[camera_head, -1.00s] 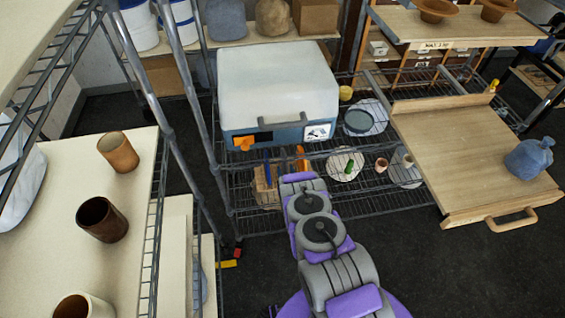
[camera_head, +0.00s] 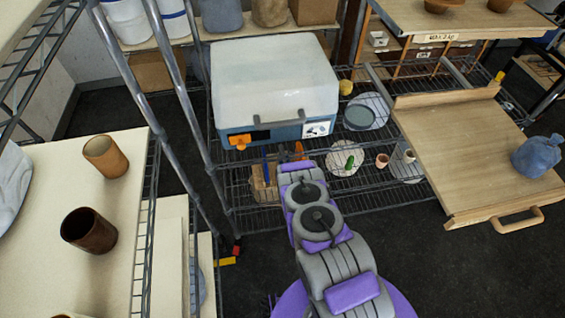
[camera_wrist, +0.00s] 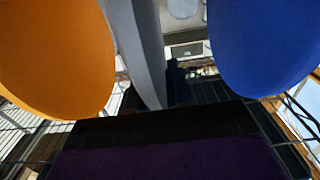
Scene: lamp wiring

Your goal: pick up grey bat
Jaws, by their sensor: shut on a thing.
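My gripper (camera_wrist: 160,95) shows in the wrist view with an orange finger on the left and a blue finger on the right. It is shut on a flat grey piece, the grey bat (camera_wrist: 142,45), seen nearly edge-on between the fingers. In the head view my gripper (camera_head: 282,163) is at the wire rack, in front of the white-lidded box, and is partly hidden by my arm. I cannot make out the held bat clearly there.
A large box with a white lid (camera_head: 275,70) stands on the wire rack, close beyond my gripper. Round plates (camera_head: 366,111) and small cups (camera_head: 382,160) are to the right. A wooden board (camera_head: 465,150) juts out at right. A table with brown cups (camera_head: 90,230) is at left.

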